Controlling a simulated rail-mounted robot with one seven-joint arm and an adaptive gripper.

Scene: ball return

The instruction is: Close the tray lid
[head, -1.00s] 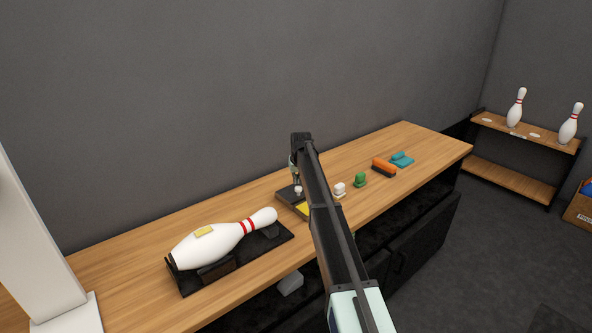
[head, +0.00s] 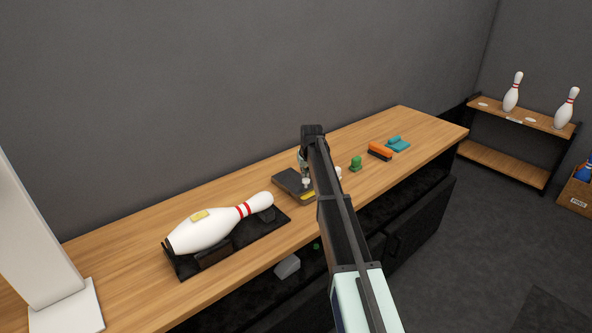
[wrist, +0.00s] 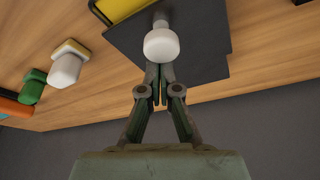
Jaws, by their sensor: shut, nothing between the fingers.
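The tray's dark flat lid (head: 288,181) lies on the bench beyond the white pin, and it also shows in the wrist view (wrist: 205,45). A yellow strip (head: 308,196) shows beyond the lid's edge; it is at the top of the wrist view (wrist: 118,8). A white knob (wrist: 161,43) stands up from the lid on a short post. My gripper (wrist: 160,82) has its fingers together and empty, just beside the knob; I cannot tell whether they touch. In the head view my arm hides part of the tray.
A bowling pin (head: 215,228) lies in a black cradle (head: 240,243) at left. A white knob-shaped piece (wrist: 66,68), a green piece (head: 356,164), an orange piece (head: 380,152) and a teal piece (head: 398,144) stand to the right. A grey wall (head: 200,90) rises behind.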

